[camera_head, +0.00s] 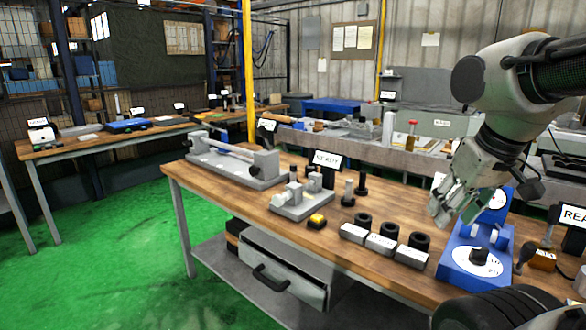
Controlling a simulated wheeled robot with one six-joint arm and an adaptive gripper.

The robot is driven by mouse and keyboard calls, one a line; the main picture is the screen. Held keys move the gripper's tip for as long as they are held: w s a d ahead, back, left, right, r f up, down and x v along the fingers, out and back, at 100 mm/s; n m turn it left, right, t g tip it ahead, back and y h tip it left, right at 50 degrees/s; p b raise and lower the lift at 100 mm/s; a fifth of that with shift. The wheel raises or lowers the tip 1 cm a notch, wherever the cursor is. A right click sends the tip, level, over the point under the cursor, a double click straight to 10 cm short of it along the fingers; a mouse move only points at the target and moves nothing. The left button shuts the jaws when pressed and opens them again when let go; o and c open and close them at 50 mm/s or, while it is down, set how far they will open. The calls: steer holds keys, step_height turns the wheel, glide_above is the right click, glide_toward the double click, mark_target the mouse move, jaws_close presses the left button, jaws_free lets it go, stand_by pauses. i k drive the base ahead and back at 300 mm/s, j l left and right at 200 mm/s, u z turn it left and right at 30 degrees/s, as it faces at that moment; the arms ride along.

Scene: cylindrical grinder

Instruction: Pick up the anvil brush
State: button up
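I cannot surely tell which object is the anvil brush. A small dark block with a yellow top (316,220) lies near the bench's front edge, well left of my gripper. A small brown block (543,259) and a dark knobbed piece (525,253) stand right of the blue stand. Either could be it, but the details are too small.
Several grey blocks with black rings (381,243) line the bench front. A small grey fixture (301,200) and a long grey fixture (235,160) stand left. Dark pins (348,190) and a sign (327,160) stand behind. Green floor (110,250) is clear at left.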

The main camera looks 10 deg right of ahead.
mark_target(311, 149)
steer(key=i+j+z, duration=0.15)
steer(key=z, duration=0.2)
steer(key=i+j+z, duration=0.1)
steer(key=z, duration=0.25)
steer(key=i+j+z, duration=0.1)
steer(key=j+z, duration=0.25)
steer(key=i+j+z, duration=0.25)
steer(key=j, duration=0.55)
steer(key=j+z, duration=0.3)
steer(key=j, duration=2.8)
steer(key=i+z, duration=0.05)
